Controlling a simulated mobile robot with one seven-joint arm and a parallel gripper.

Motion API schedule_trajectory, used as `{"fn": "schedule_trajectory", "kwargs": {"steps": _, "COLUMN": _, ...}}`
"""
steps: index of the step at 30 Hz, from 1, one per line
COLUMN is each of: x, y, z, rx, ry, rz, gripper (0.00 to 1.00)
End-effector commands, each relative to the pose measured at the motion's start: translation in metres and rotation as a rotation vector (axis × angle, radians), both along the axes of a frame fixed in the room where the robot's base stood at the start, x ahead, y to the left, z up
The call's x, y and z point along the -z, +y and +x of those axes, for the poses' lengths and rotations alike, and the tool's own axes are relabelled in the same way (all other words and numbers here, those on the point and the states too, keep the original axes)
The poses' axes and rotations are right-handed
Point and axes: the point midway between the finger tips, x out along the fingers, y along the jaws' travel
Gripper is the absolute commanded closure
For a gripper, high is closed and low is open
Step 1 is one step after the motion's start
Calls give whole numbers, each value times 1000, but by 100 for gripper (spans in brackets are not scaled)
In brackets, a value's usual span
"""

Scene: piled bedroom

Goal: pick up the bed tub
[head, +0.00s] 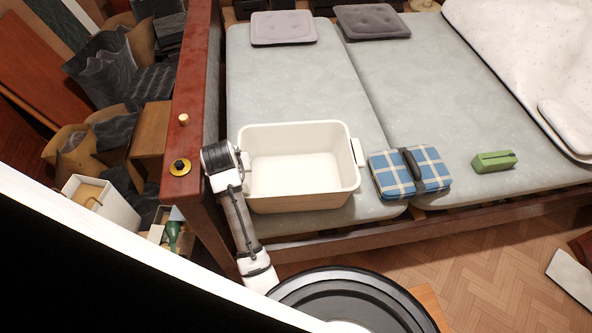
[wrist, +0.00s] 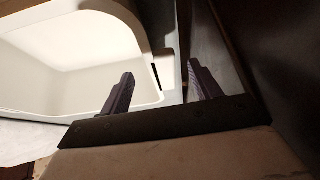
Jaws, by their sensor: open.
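The bed tub (head: 255,203) is a cream-white rectangular basin, open at the top and empty. It sits upright on the near end of the left mattress. My arm's end is over the tub's left side, and the fingertips are hidden in the head view. In the wrist view my gripper (wrist: 160,88) is open, with two dark ridged fingers apart. The tub (wrist: 75,75) fills the left of that view. The left finger overlaps the tub's inside and the right finger is beyond its rim. I cannot tell whether either finger touches the wall.
A reddish wooden bed rail (head: 190,120) runs close along the left of my arm. A blue checked case (head: 393,180) lies just right of the tub, and a green box (head: 494,161) lies farther right. Boxes and bags crowd the far left.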

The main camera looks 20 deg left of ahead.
Motion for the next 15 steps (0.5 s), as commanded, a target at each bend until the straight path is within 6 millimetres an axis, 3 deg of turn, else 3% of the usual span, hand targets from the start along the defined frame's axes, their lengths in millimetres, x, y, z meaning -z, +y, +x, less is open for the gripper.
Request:
{"fn": "schedule_trajectory", "kwargs": {"steps": 4, "x": 0, "y": 13, "z": 19, "rx": 0, "ry": 3, "rz": 0, "gripper": 37}}
{"fn": "schedule_trajectory", "kwargs": {"steps": 9, "x": 20, "y": 17, "z": 27, "rx": -1, "ry": 2, "rz": -2, "gripper": 37}}
{"fn": "schedule_trajectory", "kwargs": {"steps": 15, "x": 26, "y": 18, "z": 29, "rx": 0, "ry": 0, "rz": 1, "gripper": 37}}
